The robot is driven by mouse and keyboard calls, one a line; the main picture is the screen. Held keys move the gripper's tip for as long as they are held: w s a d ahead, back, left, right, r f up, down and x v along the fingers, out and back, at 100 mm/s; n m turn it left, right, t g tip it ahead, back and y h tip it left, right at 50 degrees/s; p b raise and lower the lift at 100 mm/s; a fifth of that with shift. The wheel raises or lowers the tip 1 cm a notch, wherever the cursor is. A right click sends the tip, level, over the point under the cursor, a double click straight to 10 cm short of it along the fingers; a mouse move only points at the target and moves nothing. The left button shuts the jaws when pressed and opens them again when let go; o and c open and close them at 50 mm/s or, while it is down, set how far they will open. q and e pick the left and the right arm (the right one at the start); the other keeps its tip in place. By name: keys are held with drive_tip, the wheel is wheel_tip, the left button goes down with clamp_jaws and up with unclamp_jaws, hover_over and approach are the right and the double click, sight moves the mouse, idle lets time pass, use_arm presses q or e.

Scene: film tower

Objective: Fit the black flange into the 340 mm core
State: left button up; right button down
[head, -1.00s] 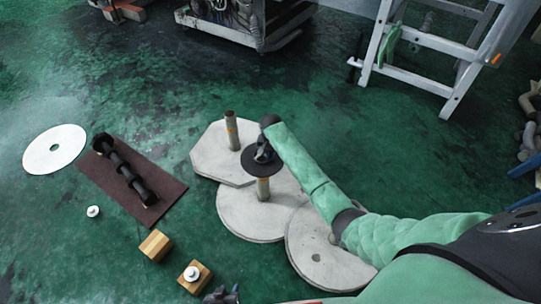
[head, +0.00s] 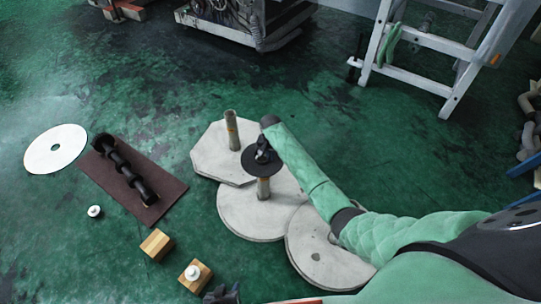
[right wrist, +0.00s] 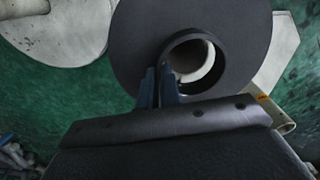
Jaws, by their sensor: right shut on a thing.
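The black flange (head: 256,170) is a flat disc with a raised collar around a central hole. My right gripper (head: 263,152) is shut on the collar's wall; in the right wrist view the fingers (right wrist: 157,85) pinch it at one side of the hole. The flange (right wrist: 135,45) is over the nearer upright core (head: 263,190), whose top it hides in the head view. A pale rim shows through the hole. I cannot tell whether flange and core touch. A second upright core (head: 232,130) stands behind. My left gripper (head: 221,295) is at the bottom edge, its jaw state unclear.
The cores stand on pale slabs: an octagonal one (head: 211,155) and a round one (head: 235,215). Another round slab (head: 305,262) is at right. A brown mat (head: 166,196) with a black rod (head: 125,172), a white disc (head: 55,149) and wooden blocks (head: 156,245) lie left.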

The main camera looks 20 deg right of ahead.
use_arm(q)
drive_tip(key=shift+f+b, duration=0.35)
use_arm(e)
drive_tip(key=shift+f, duration=1.2)
drive_tip(key=c, duration=1.5)
unclamp_jaws()
